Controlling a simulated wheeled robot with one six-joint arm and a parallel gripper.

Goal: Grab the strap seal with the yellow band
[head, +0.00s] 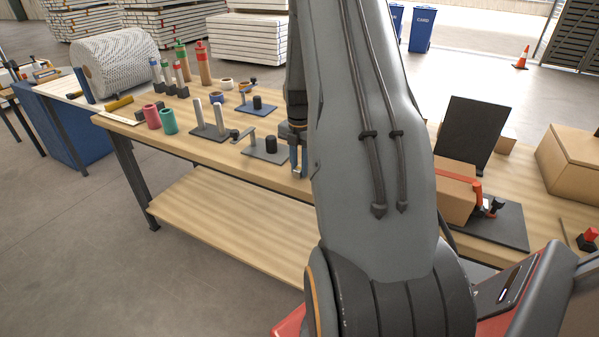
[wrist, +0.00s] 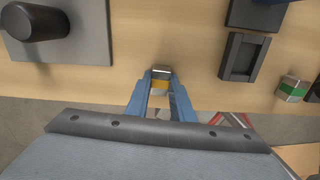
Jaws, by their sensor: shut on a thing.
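The strap seal with the yellow band (wrist: 160,86) is between the fingertips of my gripper (wrist: 160,79) in the wrist view. Its grey metal end shows just beyond the yellow band; the fingers cover its sides. My gripper is shut on it over the front edge zone of the wooden bench. In the head view my gripper (head: 299,168) points down at the bench's front edge, partly behind my arm. The seal cannot be made out in the head view.
A seal with a green band (wrist: 291,89) and a dark holder (wrist: 244,57) lie to the right in the wrist view. A grey plate with a black post (head: 270,146) stands left of my gripper. A cardboard box (head: 453,190) with a red tool stands right of my arm.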

